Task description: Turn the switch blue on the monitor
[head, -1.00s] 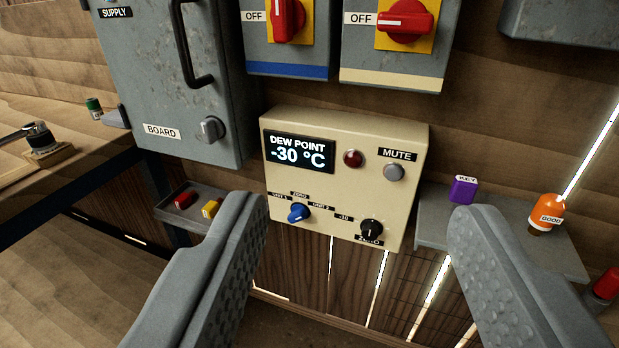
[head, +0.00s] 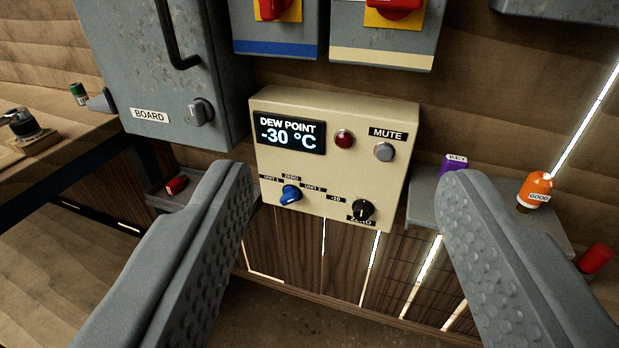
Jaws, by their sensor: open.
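The monitor (head: 335,112) is a cream box on the wooden wall, with a dark screen (head: 289,133) reading "DEW POINT -30 °C". Its blue switch (head: 290,195) is a small knob at the lower left, among labels reading "UNIT 1", "ZERO" and "UNIT 2". A black knob (head: 363,210) is at its lower right. A red lamp (head: 344,139) and a grey button (head: 384,152) marked "MUTE" sit above. My gripper (head: 345,205) is open and empty. Its fingers frame the monitor's lower part from left and right, apart from the blue switch in the picture.
A grey cabinet (head: 150,75) labelled "BOARD" is at left. Two switch boxes (head: 277,40) (head: 383,52) hang above the monitor. A shelf (head: 425,205) at right holds a purple block (head: 453,163) marked "KEY" and an orange item (head: 535,188). A red piece (head: 176,185) lies in a left tray.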

